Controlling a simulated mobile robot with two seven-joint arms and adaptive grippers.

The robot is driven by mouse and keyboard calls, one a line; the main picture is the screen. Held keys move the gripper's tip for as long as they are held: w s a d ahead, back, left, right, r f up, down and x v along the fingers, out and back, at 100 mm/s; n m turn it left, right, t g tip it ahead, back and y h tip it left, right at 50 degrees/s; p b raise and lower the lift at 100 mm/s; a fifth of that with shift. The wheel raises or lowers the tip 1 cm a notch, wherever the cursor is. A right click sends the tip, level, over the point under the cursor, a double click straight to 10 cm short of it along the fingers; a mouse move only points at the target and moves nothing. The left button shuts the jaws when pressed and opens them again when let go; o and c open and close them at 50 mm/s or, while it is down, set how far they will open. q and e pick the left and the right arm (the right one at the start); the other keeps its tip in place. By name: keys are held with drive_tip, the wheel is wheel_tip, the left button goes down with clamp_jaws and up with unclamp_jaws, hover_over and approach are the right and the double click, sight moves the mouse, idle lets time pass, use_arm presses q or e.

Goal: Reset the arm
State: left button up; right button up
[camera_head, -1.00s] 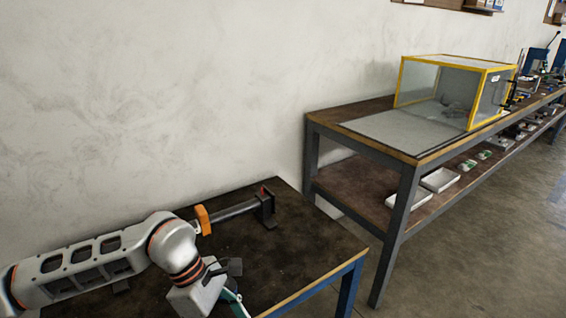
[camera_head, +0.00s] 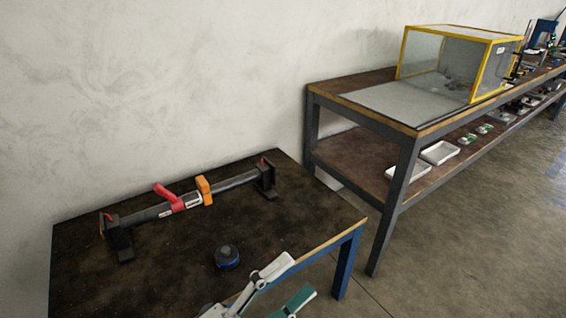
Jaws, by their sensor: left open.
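My left gripper (camera_head: 300,274) is at the bottom edge, in front of the near table's front edge. Its pale finger and teal finger are spread apart with nothing between them. The black drone arm tube (camera_head: 235,184) lies across two black stands (camera_head: 118,238) at the back of the near table. It carries an orange clamp (camera_head: 204,190) and a red lever (camera_head: 168,196) that sticks up and to the left, tilted off the tube. A black round motor-like part (camera_head: 227,257) with a blue rim stands on the table, apart from the gripper. My right gripper is out of view.
The dark near table (camera_head: 160,285) has free room around the round part. A grey bench (camera_head: 420,131) on the right bears a yellow-framed clear box (camera_head: 432,52). White trays (camera_head: 440,153) sit on its lower shelf. A pale wall rises behind.

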use_arm(q)
drive_tip(key=s+a+f+n+t+y, duration=0.1)
drive_tip(key=a+f+n+t+y, duration=0.2)
drive_tip(key=a+f+n+y, duration=0.95)
drive_tip(key=s+a+f+n+g+y, duration=0.1)
drive_tip(key=s+a+f+n+g, duration=0.1)
drive_tip(key=s+a+f+n, duration=0.4)
drive_tip(key=s+a+f+n+g+y, duration=0.2)
drive_tip(key=s+a+f+n+g, duration=0.15)
drive_tip(key=f, duration=0.45)
wheel_tip(320, 180, up, 5)
drive_tip(key=s+p, duration=0.2)
drive_tip(key=p, duration=1)
drive_tip(key=shift+s+d+r+p, duration=0.15)
drive_tip(key=shift+s+d+p, duration=0.15)
drive_tip(key=shift+s, duration=0.1)
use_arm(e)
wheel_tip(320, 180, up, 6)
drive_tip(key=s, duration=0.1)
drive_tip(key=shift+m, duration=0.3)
use_arm(q)
drive_tip(key=shift+t, duration=0.25)
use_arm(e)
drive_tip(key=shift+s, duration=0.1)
